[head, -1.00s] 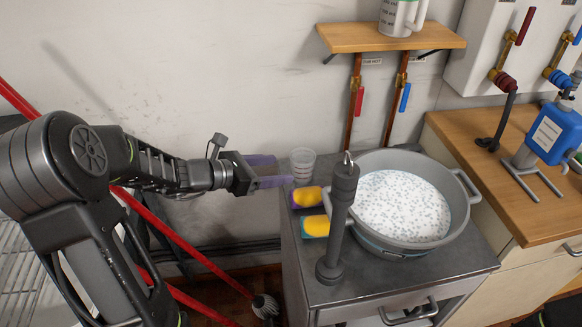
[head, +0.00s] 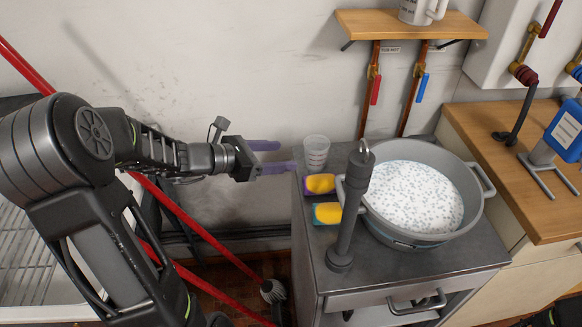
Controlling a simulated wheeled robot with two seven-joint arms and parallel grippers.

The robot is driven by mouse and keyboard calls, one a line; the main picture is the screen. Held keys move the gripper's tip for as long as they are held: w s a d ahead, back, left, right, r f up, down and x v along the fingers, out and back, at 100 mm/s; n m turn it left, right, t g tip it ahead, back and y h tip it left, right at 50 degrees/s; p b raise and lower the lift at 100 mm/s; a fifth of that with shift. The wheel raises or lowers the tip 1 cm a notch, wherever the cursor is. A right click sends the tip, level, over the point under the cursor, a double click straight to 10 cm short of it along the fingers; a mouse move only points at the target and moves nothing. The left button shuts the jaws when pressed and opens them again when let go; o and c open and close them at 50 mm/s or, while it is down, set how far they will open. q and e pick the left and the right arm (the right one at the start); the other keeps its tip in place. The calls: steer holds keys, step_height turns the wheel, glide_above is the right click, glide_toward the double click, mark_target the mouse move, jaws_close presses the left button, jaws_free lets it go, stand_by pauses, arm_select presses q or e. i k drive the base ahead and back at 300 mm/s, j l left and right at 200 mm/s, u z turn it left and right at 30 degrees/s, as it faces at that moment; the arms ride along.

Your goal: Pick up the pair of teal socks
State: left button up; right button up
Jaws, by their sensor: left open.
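A small yellow bundle with a teal edge (head: 327,213) lies on the grey cabinet top, left of the tub; it looks like the teal socks, though it is too small to be sure. Behind it lies a similar yellow bundle with a purple edge (head: 319,184). My left gripper (head: 288,157) is open and empty, with its purple fingers pointing right. It hangs in the air by the cabinet's left edge, up and left of both bundles, apart from them in the picture. My right gripper is not in view.
A grey tub (head: 476,173) of white speckled contents fills much of the cabinet top (head: 420,266). A dark upright cylinder (head: 348,225) stands just right of the bundles. A clear cup (head: 316,154) stands behind them. Red poles (head: 205,243) slant below my left arm.

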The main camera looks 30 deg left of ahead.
mark_target(327, 213)
steer(key=k+j+z, duration=1.1)
steer(key=i+l, duration=0.05)
